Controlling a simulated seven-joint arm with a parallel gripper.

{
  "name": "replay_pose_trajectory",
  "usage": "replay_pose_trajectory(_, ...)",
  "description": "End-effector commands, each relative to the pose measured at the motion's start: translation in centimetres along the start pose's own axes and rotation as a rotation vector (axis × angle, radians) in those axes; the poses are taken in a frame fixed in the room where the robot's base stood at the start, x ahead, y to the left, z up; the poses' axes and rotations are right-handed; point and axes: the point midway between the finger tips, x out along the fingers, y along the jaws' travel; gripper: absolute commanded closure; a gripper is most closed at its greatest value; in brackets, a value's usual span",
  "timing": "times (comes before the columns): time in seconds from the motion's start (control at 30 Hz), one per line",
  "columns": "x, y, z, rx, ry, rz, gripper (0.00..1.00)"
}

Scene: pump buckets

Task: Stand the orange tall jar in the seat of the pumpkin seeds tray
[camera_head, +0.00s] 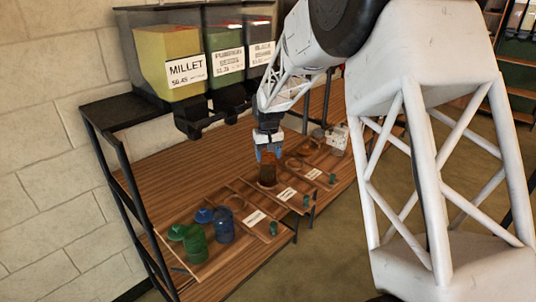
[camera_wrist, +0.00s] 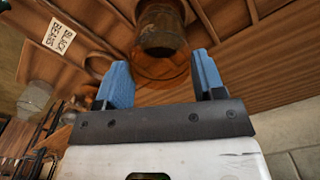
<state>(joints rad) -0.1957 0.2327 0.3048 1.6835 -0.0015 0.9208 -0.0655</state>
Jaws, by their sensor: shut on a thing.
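The orange tall jar (camera_head: 267,176) looks amber-brown and upright, below my gripper (camera_head: 268,154). The blue fingers are shut on its upper part. In the wrist view, my gripper (camera_wrist: 163,78) has the fingers either side of the jar's round top, and the jar's darker body (camera_wrist: 160,30) extends beyond them. The jar is over the middle tray (camera_head: 257,198), which lines up with the pumpkin seeds bin, though its card is too small to read here. The jar hides most of the spot under it; I cannot tell whether its base touches the tray.
A farther tray has an empty ring (camera_head: 303,148); a BLACK BEANS card (camera_wrist: 60,37) shows in the wrist view. Bins, including MILLET (camera_head: 168,62), stand behind. Bare shelf (camera_head: 165,175) lies left.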

Motion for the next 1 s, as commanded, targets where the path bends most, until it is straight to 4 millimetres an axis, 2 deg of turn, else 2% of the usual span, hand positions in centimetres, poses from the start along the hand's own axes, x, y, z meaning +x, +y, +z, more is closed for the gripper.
replay_pose_trajectory(0.5, -0.02, -0.01, -0.03, 0.0, 0.001, 0.0, 0.61)
replay_pose_trajectory(1.0, 0.89, -0.01, -0.04, 0.0, 0.002, 0.0, 0.61)
